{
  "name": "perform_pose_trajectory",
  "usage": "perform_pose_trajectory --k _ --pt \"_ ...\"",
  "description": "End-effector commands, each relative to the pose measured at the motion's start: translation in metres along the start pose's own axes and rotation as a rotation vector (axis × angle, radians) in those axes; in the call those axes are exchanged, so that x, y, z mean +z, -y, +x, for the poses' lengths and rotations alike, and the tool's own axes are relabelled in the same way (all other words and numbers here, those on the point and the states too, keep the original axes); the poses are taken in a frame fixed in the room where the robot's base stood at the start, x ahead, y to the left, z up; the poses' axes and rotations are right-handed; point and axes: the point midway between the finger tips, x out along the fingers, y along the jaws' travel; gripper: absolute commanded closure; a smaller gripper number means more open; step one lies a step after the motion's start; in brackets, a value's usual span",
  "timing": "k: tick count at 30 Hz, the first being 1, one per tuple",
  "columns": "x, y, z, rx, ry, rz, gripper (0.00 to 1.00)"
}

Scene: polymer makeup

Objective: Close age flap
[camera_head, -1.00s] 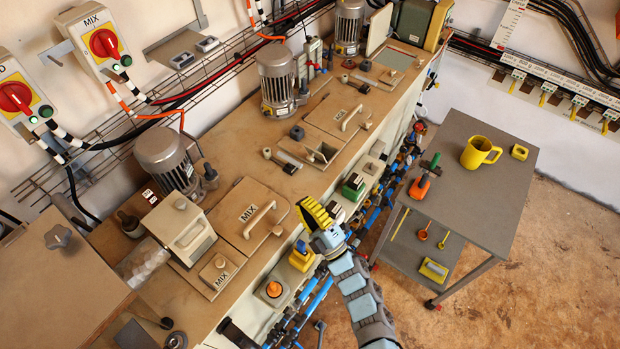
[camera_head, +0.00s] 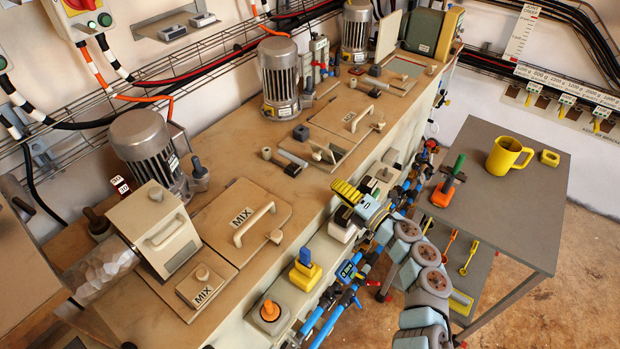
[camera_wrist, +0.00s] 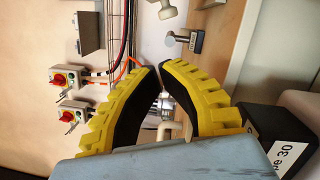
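A small beige flap (camera_head: 323,152) stands raised beside an opening in the middle section of the long bench. Its label is too small to read, so I cannot confirm that it is the age flap. My gripper (camera_head: 347,192) has yellow ribbed fingers and is off the bench's front side, nearer the camera than this flap and apart from it. In the wrist view, the fingertips of my gripper (camera_wrist: 158,67) nearly meet, and nothing is held between them. A beige handle (camera_wrist: 170,130) shows beyond the fingers. The flap is not clearly recognisable in the wrist view.
A large lid (camera_head: 240,222) marked MIX lies flat in the near section. Motors (camera_head: 279,72) stand along the back. Small blocks (camera_head: 305,272) and blue pipes (camera_head: 350,270) line the front. A grey cart (camera_head: 520,215) at right carries a yellow mug (camera_head: 508,155).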

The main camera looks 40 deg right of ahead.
Motion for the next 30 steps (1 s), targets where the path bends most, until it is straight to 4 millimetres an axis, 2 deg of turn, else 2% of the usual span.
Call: perform_pose_trajectory --k 3,11,30 --pt "0.006 0.010 -0.003 -0.019 0.004 -0.015 1.00" --pt "0.009 0.011 0.003 -0.029 0.006 -0.021 1.00" --pt "0.010 0.014 0.064 -0.028 0.007 -0.019 1.00"
